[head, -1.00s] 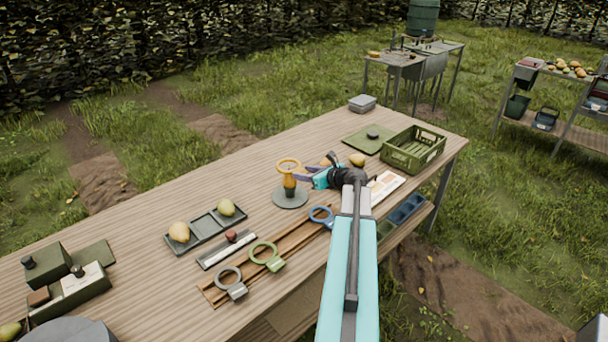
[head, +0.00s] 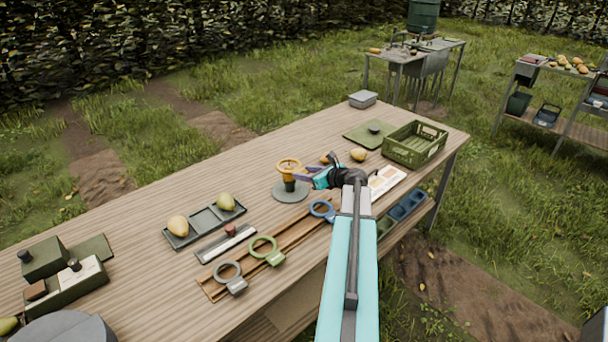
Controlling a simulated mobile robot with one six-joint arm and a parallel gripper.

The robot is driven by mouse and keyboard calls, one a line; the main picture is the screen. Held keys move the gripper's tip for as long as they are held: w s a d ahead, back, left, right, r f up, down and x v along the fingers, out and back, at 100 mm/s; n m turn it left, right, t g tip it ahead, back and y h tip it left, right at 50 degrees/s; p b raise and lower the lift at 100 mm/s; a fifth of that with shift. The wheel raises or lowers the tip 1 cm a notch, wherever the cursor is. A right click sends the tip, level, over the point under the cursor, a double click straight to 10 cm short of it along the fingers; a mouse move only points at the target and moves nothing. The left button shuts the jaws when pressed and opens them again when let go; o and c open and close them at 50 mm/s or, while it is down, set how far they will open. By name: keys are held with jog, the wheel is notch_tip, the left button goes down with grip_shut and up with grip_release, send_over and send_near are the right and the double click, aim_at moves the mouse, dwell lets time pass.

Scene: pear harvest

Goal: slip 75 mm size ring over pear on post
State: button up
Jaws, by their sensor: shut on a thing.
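An orange ring (head: 289,164) is at the top of a small stand on the bench. A yellow pear shape (head: 288,178) shows just below it, above a dark post (head: 289,187) on a round grey base (head: 291,196). The ring looks level with the pear's upper part; I cannot tell how far it is around the pear. No size marking is readable.
Blue (head: 322,209), green (head: 265,249) and grey (head: 229,274) rings lie on a wooden rack (head: 290,241) in front. A tray (head: 205,223) with two pears is left. A loose pear (head: 358,155) and green crate (head: 414,146) are at the right. The bench behind the stand is clear.

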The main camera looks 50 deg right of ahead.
jog(key=shift+f+b, duration=0.3)
jog(key=shift+f, duration=0.35)
jog(key=shift+f+b, duration=1.6)
jog(key=shift+f, duration=1.65)
jog(key=shift+f, duration=0.2)
jog(key=o, duration=1.1)
jog(key=shift+s, duration=0.15)
jog(key=b+v, duration=0.2)
jog(key=v, duration=1.1)
jog(key=shift+s+r+b, duration=0.15)
jog(key=shift+s+b, duration=0.15)
